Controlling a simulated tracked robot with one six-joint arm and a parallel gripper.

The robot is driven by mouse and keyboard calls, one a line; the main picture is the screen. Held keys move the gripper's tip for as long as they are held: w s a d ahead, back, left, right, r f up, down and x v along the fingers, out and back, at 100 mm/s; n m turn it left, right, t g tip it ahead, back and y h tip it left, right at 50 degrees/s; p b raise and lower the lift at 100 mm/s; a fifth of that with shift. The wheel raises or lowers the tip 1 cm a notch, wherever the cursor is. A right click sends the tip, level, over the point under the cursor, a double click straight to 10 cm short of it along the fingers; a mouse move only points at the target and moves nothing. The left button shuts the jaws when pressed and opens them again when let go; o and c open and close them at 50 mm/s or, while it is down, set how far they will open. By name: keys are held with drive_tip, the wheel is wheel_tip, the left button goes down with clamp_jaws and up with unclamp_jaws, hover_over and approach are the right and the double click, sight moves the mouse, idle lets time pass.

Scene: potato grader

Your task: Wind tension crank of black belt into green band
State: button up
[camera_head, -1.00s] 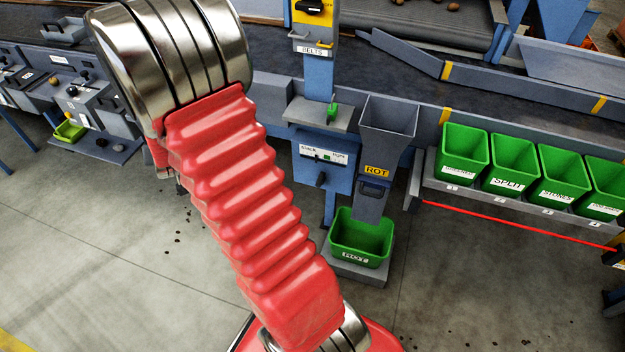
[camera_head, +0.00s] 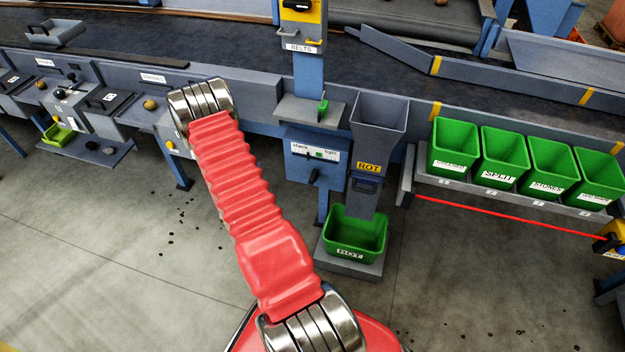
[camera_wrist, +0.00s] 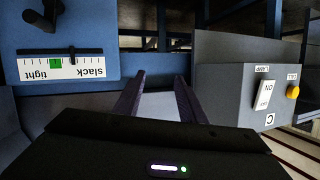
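The blue tension box (camera_head: 312,172) stands beneath the belt edge in the head view, with a white slack-to-tight gauge (camera_head: 315,152) and a dark crank (camera_head: 314,177). In the wrist view the gauge (camera_wrist: 62,66) is upside down, at the upper left. Its black pointer (camera_wrist: 73,57) stands just on the slack side of the green band (camera_wrist: 56,63). The black crank (camera_wrist: 42,18) shows partly at the top left corner. My gripper (camera_wrist: 160,90) has its two dark fingers apart, nothing between them, right of the gauge. My gripper is hidden in the head view.
A grey box with an ON switch (camera_wrist: 264,88) and yellow button (camera_wrist: 292,91) is close right of my fingers. A grey ROT chute (camera_head: 377,140) stands over a green bin (camera_head: 355,234) beside the tension box. Green bins (camera_head: 503,155) line the right. Floor left is open.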

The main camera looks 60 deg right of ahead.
drive_tip(key=s+d+f+g+h, duration=0.2)
drive_tip(key=s+f, duration=0.5)
drive_tip(key=s, duration=0.3)
drive_tip(key=m+g+h, duration=0.1)
drive_tip(key=g+h, duration=0.1)
drive_tip(key=h, duration=0.1)
approach(313, 179)
drive_tip(key=a, duration=0.3)
drive_tip(key=shift+s+d+f, duration=0.1)
drive_tip(key=shift+d+f, duration=0.1)
drive_tip(key=shift+f, duration=0.3)
drive_tip(key=shift+d, duration=0.1)
drive_tip(key=d, duration=0.4)
drive_tip(key=w+d, duration=0.1)
drive_tip(key=d, duration=0.4)
drive_tip(key=w+d, duration=0.1)
drive_tip(key=d, duration=0.3)
drive_tip(key=shift+w+d, duration=0.15)
drive_tip(key=shift+d, duration=0.1)
drive_tip(key=c, duration=0.9)
drive_tip(key=shift+a, duration=0.15)
clamp_jaws()
